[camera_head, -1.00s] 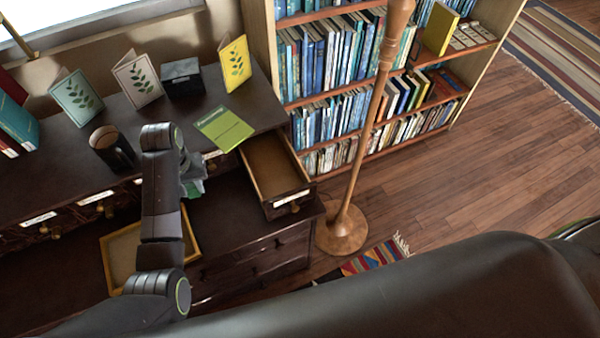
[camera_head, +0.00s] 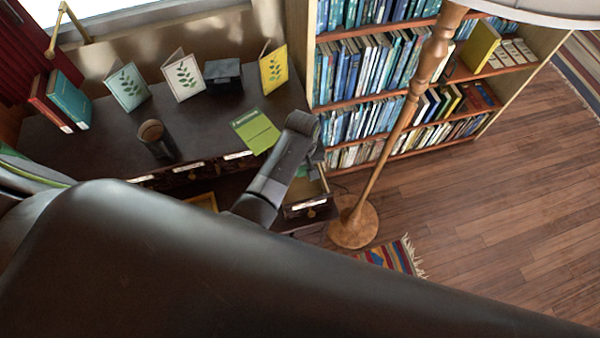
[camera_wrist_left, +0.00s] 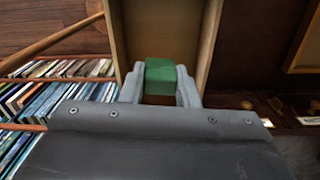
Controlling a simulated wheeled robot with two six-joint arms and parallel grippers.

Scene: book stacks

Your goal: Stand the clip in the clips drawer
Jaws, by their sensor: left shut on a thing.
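The clip (camera_wrist_left: 160,76) is a small green block in the left wrist view, gripped between the two grey fingers of my left gripper (camera_wrist_left: 161,88). Whether the clip touches the drawer floor I cannot tell. My right gripper is not in view.
A green booklet (camera_head: 256,131) lies on the desk top beside the drawer. A dark cup (camera_head: 156,139), standing cards (camera_head: 183,77) and a black box (camera_head: 222,75) are further left. A wooden lamp pole (camera_head: 392,150) stands close right of the drawer, before the bookshelf (camera_head: 465,75).

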